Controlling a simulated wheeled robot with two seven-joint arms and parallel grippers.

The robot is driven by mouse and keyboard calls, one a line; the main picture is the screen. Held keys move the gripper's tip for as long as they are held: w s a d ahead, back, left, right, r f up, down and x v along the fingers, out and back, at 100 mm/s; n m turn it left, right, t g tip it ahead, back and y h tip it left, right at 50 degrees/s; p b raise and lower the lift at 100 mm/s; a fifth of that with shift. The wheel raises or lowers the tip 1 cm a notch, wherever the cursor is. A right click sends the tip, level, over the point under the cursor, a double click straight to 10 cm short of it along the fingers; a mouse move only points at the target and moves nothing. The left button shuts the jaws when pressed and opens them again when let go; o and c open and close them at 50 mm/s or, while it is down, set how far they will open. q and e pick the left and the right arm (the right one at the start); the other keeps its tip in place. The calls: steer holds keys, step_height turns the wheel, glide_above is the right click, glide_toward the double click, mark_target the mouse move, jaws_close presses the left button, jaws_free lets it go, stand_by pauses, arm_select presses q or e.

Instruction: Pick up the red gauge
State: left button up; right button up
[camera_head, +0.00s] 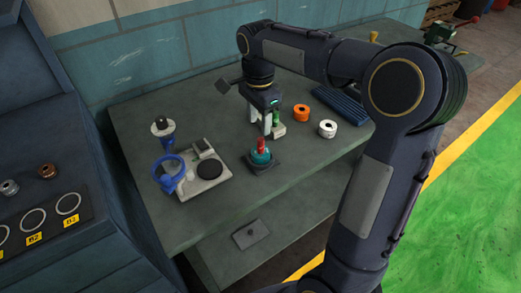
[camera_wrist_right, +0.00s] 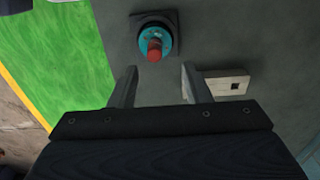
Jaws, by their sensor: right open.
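The red gauge (camera_head: 261,145) is a small red cylinder standing on a round teal piece (camera_head: 260,156). The teal piece sits on a dark square base (camera_head: 266,168) near the front of the grey table. In the right wrist view the red gauge (camera_wrist_right: 154,52) shows beyond the fingertips, roughly between their lines. My right gripper (camera_head: 271,132) points down over the table, just behind the gauge in the head view. Its fingers (camera_wrist_right: 158,72) are apart with nothing between them. My left gripper is not in view.
An orange roll (camera_head: 301,112), a white roll (camera_head: 327,129) and a blue ridged tray (camera_head: 341,105) lie to the right. A scale (camera_head: 205,176) and a blue ring holder (camera_head: 167,172) stand left.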

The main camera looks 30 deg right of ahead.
mark_target(261, 139)
steer(key=f, duration=0.7)
steer(key=shift+s+f, duration=0.15)
steer(key=shift+s, duration=0.25)
steer(key=shift+c, duration=0.3)
jaws_close()
